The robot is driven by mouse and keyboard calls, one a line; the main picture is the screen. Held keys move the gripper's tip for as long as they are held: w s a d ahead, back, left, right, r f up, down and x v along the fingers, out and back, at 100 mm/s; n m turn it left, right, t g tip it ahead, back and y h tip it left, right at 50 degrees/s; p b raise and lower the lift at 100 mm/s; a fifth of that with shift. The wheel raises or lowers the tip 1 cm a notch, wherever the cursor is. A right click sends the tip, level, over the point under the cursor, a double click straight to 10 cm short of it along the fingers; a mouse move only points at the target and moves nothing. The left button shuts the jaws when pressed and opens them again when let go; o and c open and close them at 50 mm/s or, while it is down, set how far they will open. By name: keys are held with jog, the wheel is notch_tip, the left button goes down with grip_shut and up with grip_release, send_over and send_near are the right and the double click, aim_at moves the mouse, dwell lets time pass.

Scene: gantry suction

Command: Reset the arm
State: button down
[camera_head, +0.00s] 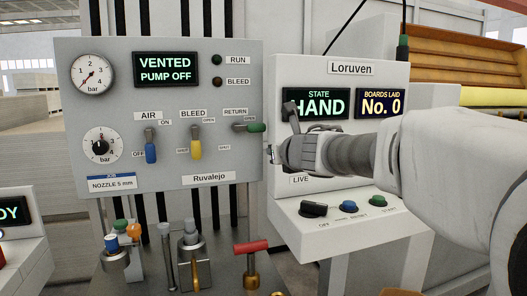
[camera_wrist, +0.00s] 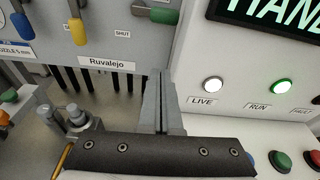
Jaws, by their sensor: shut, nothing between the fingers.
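My gripper (camera_head: 271,154) is shut and empty, in front of the gap between the Ruvalejo panel and the Loruven console. In the wrist view its two fingers (camera_wrist: 160,103) lie together, touching no control that I can see. The Loruven console (camera_head: 284,75) has a state screen (camera_head: 316,104) reading "HAND" and a screen (camera_head: 381,105) reading "No. 0". Its lower ledge carries a black knob (camera_head: 313,209), a blue button (camera_head: 348,206) and a green button (camera_head: 377,200); the small labels are hard to read. My arm hides part of the console's middle.
The Ruvalejo panel (camera_head: 225,60) reads "VENTED PUMP OFF" and has blue, yellow and green levers. A red-handled valve (camera_head: 251,247) and fittings stand below. In the wrist view the live lamp (camera_wrist: 212,85) is white and the run lamp (camera_wrist: 281,87) green.

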jog(key=s+d+f+m+g+h, duration=0.1)
jog(key=s+d+f+m+h, duration=0.2)
jog(key=s+d+m, duration=0.7)
jog(key=s+d+f+m+g+h, duration=0.2)
jog(key=s+d+f+m+h, duration=0.3)
jog(key=m, duration=0.8)
jog(key=s+a+f+m+g+y, duration=0.25)
jog(key=s+f+m, duration=0.35)
jog(key=s+m, duration=0.3)
jog(key=s+a+f+m+g+y, duration=0.1)
jog(key=s+a+f+m+g, duration=0.25)
jog(key=s+f+m, duration=0.55)
notch_tip(320, 180, up, 21)
jog(key=s+n+p, duration=0.1)
jog(key=s+p, duration=0.1)
jog(key=p, duration=1.5)
jog(key=shift+s+f, duration=0.15)
jog(key=shift+s, duration=0.2)
jog(key=shift+y, duration=0.25)
